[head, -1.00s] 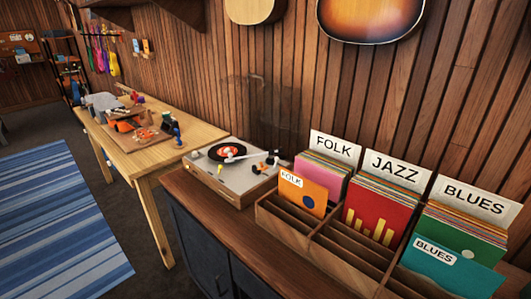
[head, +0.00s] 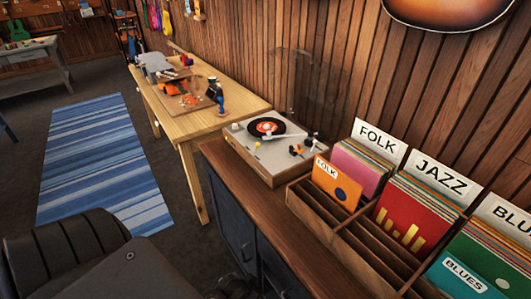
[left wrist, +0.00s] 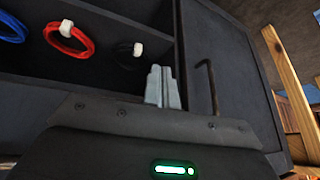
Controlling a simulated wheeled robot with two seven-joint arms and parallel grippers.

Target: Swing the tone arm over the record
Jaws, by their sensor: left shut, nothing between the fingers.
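The record player (head: 271,160) stands on the wooden cabinet top, with its clear lid raised. A black record (head: 279,125) with an orange label lies on its platter. The thin white tone arm (head: 288,135) shows near the record's front right edge; I cannot tell whether its tip is over the record. In the left wrist view my left gripper (left wrist: 163,87) is shut and empty, in front of the dark cabinet, well below the record player. My right gripper is not in view.
A wooden record crate (head: 345,232) with folk, jazz and blues sleeves stands right of the player. A wooden workbench (head: 207,125) with small items is behind left. The left wrist view shows a cabinet door handle (left wrist: 208,88) and a red cable coil (left wrist: 68,38) on a shelf.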

